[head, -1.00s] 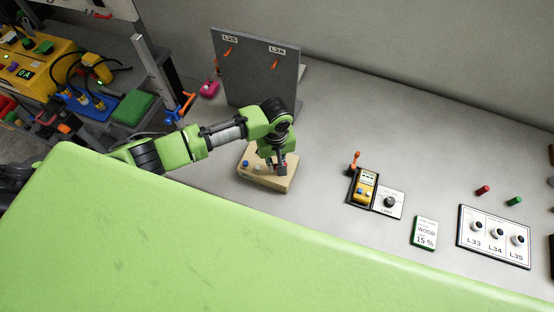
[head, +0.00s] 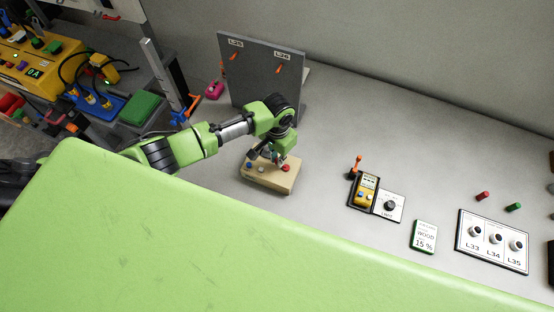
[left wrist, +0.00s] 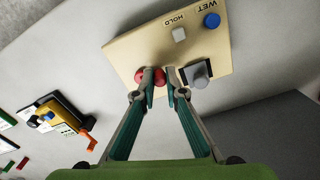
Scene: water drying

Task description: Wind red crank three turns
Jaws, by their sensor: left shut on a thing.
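A beige box (head: 262,180) stands on the bench below my left gripper (head: 281,160). Its top carries a blue button (left wrist: 211,20), a white button (left wrist: 179,35), a grey stub on a dark square (left wrist: 196,77) and a red knob (left wrist: 140,76). In the left wrist view my left gripper's fingertips (left wrist: 160,76) are at the red knob, with red on both sides of the left finger. The gap is narrow, and the gripper is shut on red there; the exact contact is partly hidden. The grey stub is just outside the right finger. My right gripper is not in view.
A grey upright panel (head: 255,80) stands close behind the arm. A yellow meter with an orange crank (head: 357,163), a dial card (head: 391,206) and a "WOOD 15 %" card (head: 424,237) lie to the right. The bench between box and meter is clear.

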